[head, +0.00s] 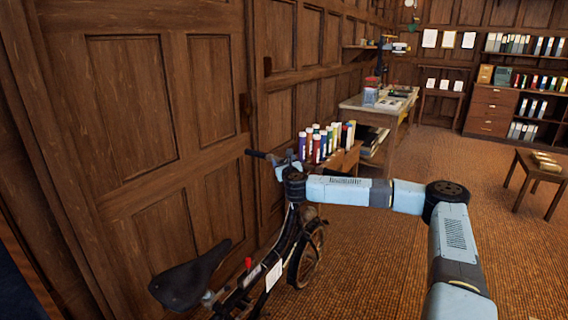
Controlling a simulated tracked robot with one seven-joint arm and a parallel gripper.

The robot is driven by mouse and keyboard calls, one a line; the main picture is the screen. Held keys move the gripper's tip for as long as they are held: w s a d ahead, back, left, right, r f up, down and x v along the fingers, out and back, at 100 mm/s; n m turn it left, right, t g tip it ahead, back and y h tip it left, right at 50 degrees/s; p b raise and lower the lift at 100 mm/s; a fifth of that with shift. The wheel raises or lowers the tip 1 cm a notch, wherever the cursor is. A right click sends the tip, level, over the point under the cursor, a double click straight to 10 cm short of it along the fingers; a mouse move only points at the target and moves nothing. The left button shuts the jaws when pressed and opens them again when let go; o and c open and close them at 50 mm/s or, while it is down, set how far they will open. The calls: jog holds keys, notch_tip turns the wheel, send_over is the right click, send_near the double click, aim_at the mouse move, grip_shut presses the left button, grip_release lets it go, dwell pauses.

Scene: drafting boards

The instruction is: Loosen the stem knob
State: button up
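A dark bicycle stands along the wooden panelled wall at lower centre, with its black saddle (190,278) nearest me and its front wheel (307,258) farther off. The left end of its handlebar (256,154) sticks out beyond my arm. My light blue arm reaches in from the lower right, and my gripper (284,168) is at the handlebar, over the stem area. The gripper is small here, and its fingers cannot be made out. I cannot make out the stem knob; my wrist and gripper cover that area. Whether the gripper touches the bicycle cannot be told.
A low wooden stand with several coloured tubes (320,143) is just beyond the handlebar. A cluttered desk (374,104) stands behind it along the wall. A low bench (536,173) is at right. The carpet (370,265) right of the bicycle is clear.

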jog(key=c, duration=0.9)
jog(key=shift+o, duration=0.2)
